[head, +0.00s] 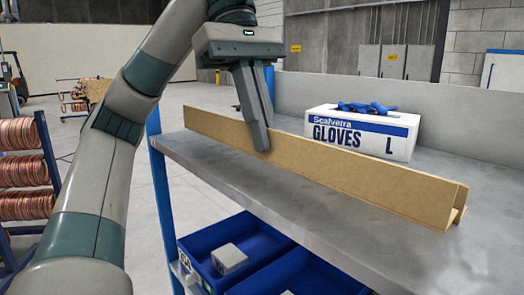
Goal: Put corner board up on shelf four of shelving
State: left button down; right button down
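The corner board (350,176) is a long tan L-shaped strip. It runs across a grey metal surface (420,245), with its open L-shaped end at the right. My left gripper (264,140) comes down from above near the board's middle-left. One finger is in front of the upright flange and the other goes down behind it, close together, so it looks shut on the board. The rear fingertip is hidden. I cannot tell whether the board's underside touches the surface along its whole length. My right gripper is not in view.
A white glove box (362,135) with blue gloves (368,108) on top stands behind the board. Blue bins (240,240) holding small grey boxes sit below. A blue post (162,200) stands at the left corner. A rack of copper coils (25,170) is at far left.

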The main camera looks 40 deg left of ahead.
aim_at(263, 157)
pick_arm(q)
jog(key=shift+f+p, duration=0.4)
jog(key=shift+f, duration=1.45)
jog(key=c, duration=2.4)
grip_release()
jog(key=shift+f, duration=0.1)
jog(key=shift+c, duration=0.2)
jog(key=o, duration=0.4)
jog(key=shift+o, duration=0.2)
